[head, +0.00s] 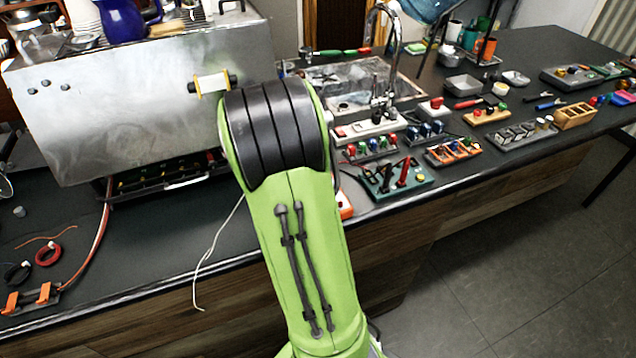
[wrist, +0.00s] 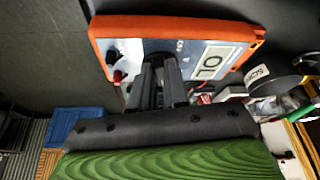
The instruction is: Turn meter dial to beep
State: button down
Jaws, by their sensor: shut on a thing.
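The meter (wrist: 190,27) has an orange case and a grey face in the wrist view. Its pale display (wrist: 215,62) shows dark characters that look like OL, seen sideways. A red socket (wrist: 117,76) and a dark one sit at the face's left end. My gripper (wrist: 158,68) is over the middle of the face with its fingers closed together on the dial, which they hide. In the head view my green arm covers the gripper and most of the meter; only an orange edge (head: 345,205) shows beside the arm.
A steel brewer (head: 130,100) stands at the left of the dark counter. A test board with red and black probes (head: 398,182) lies right of my arm. Racks, trays and tools fill the counter's right. A white cable (head: 212,250) hangs over the front edge.

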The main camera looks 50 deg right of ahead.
jog(key=c, duration=1.1)
grip_release()
jog(key=p+v, duration=0.4)
jog(key=v, duration=1.1)
jog(key=shift+a+r, duration=0.1)
jog(key=shift+r, duration=0.25)
jog(key=shift+w, duration=0.1)
